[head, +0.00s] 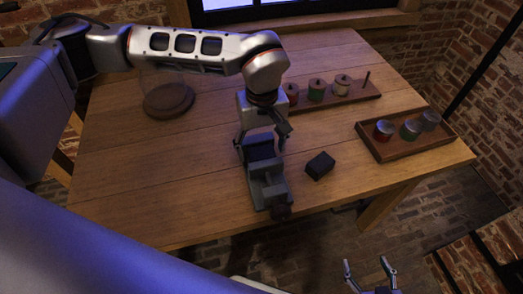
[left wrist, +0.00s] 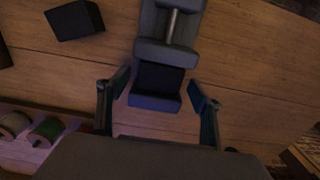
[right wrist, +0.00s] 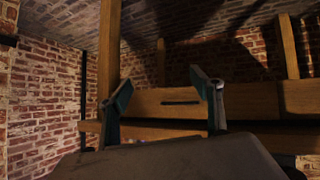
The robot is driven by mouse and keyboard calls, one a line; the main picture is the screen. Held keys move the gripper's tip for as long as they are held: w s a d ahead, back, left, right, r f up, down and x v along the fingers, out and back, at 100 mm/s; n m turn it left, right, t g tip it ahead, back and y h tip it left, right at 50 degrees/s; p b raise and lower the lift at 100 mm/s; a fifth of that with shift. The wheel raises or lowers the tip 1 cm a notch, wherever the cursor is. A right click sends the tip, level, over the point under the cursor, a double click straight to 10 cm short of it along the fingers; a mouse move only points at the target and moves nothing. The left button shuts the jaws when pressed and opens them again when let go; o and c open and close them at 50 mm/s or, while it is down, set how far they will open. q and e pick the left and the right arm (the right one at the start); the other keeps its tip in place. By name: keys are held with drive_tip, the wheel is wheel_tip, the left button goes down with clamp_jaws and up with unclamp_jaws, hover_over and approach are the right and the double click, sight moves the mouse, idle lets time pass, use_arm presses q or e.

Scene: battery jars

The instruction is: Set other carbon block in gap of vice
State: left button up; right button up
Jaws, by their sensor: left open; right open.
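A grey vice (head: 268,186) stands near the table's front edge; it shows in the left wrist view too (left wrist: 168,52). A dark block (left wrist: 160,78) sits in the gap between its jaws. The other black carbon block (head: 320,166) lies loose on the table, right of the vice, and at the upper left of the left wrist view (left wrist: 75,20). My left gripper (head: 262,144) is open over the far end of the vice, a finger on each side of it. My right gripper (head: 366,263) is open and empty, in front of the table.
A wooden tray (head: 384,154) with several small jars stands at the right. A wooden rack (head: 340,99) with coils and a peg stands at the back. A round wooden disc (head: 168,100), apparently under clear glass, stands back left. Bare table lies left of the vice.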

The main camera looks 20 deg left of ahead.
sight(262, 153)
use_arm(q)
wheel_tip(262, 153, up, 10)
drive_tip(key=shift+p, duration=0.35)
idle(0.4)
